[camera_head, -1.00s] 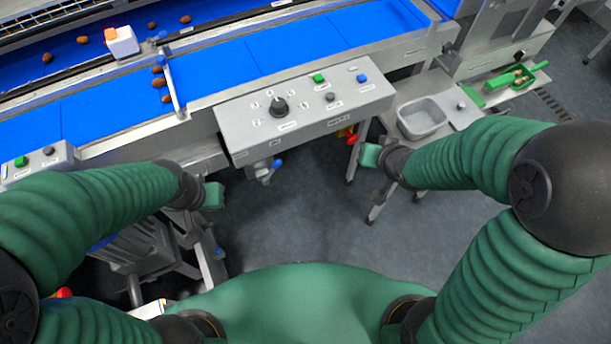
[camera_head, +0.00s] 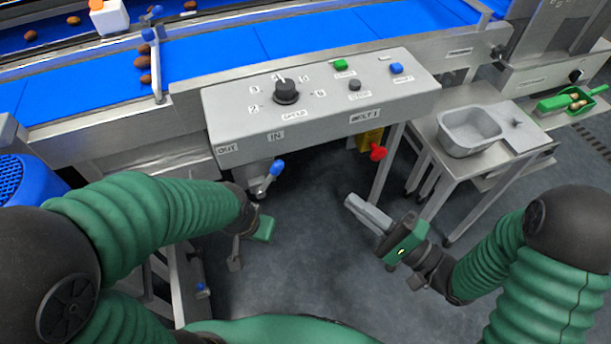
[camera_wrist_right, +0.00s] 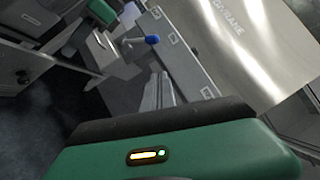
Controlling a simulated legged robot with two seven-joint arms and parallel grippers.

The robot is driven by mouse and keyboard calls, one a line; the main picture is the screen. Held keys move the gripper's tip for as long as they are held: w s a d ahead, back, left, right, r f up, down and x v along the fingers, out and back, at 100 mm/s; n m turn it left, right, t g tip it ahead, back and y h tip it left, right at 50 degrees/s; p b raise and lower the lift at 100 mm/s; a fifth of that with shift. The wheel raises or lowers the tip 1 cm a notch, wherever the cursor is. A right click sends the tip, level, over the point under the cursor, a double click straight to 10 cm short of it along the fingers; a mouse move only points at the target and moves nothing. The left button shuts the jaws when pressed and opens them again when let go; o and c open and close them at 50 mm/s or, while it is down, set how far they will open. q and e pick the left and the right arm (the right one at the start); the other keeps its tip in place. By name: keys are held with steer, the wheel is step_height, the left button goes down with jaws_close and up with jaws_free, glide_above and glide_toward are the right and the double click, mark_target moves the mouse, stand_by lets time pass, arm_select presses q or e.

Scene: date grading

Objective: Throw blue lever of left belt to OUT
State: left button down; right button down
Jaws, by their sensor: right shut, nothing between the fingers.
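The blue lever (camera_head: 276,168) hangs under the front of the grey control panel (camera_head: 320,100). Its blue knob tilts up and to the right of its pivot, below the IN label; the OUT label (camera_head: 227,150) is further left. My right gripper (camera_head: 352,203) is shut and empty, right of the lever and apart from it. In the right wrist view the blue knob (camera_wrist_right: 152,39) shows beyond the closed fingers (camera_wrist_right: 160,90). My left gripper (camera_head: 237,262) is just below the lever, pointing down; its finger opening is unclear.
A red knob (camera_head: 378,152) on a yellow mount sits under the panel's right part. A side table (camera_head: 480,165) with a grey tub (camera_head: 470,130) stands at the right. The blue belt (camera_head: 300,40) runs behind the panel. Open floor lies between my arms.

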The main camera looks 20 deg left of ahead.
mark_target(272, 174)
steer(key=s+a+b+x, duration=0.1)
steer(key=s+b+x, duration=0.1)
steer(key=x, duration=1.1)
steer(key=shift+s+r+b, duration=0.3)
steer(key=shift+r+b, duration=0.1)
steer(key=shift+b, duration=0.15)
steer(key=shift+r, duration=0.1)
